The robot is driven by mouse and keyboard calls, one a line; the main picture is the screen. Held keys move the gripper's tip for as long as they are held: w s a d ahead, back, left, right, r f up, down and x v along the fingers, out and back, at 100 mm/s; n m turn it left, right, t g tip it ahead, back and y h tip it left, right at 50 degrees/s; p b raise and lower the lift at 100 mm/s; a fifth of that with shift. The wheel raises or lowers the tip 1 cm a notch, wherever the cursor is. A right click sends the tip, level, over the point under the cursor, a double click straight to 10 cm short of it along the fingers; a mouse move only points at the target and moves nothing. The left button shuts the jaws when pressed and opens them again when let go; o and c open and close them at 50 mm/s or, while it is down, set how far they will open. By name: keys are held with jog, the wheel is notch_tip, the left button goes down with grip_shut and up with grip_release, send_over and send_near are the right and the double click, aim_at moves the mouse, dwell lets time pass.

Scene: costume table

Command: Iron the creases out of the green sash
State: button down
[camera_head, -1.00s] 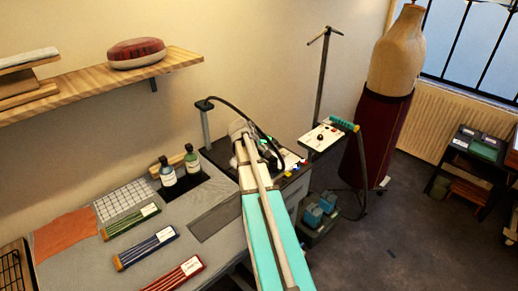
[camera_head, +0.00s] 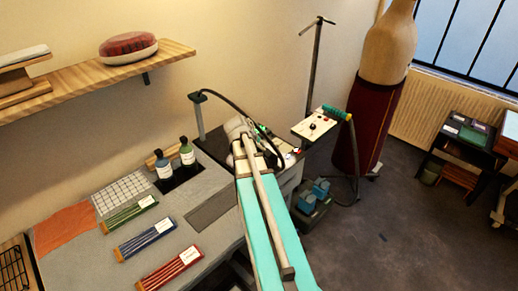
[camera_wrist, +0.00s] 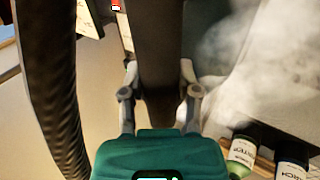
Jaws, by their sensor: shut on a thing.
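The green sash (camera_head: 129,213) lies as a long, narrow striped bundle with a white label on the grey-covered table (camera_head: 195,235), in the head view. My gripper (camera_wrist: 160,78) is shut on a dark handle (camera_wrist: 158,40), seemingly the iron's, in the wrist view. A white cloud like steam (camera_wrist: 225,50) hangs to its right. In the head view my arm mostly hides the gripper and what it holds, at the table's far right end, well away from the green sash. The iron's sole is hidden.
A blue sash (camera_head: 146,240) and a red sash (camera_head: 170,268) lie beside the green one. Two bottles (camera_head: 187,153) stand behind them. A black hose (camera_head: 235,104) arches from a post (camera_head: 198,118) towards my gripper. A control panel (camera_head: 315,126) stands to the right.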

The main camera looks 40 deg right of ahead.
dwell(0.4)
jog(key=shift+f+b, duration=1.6)
jog(key=shift+s, duration=0.15)
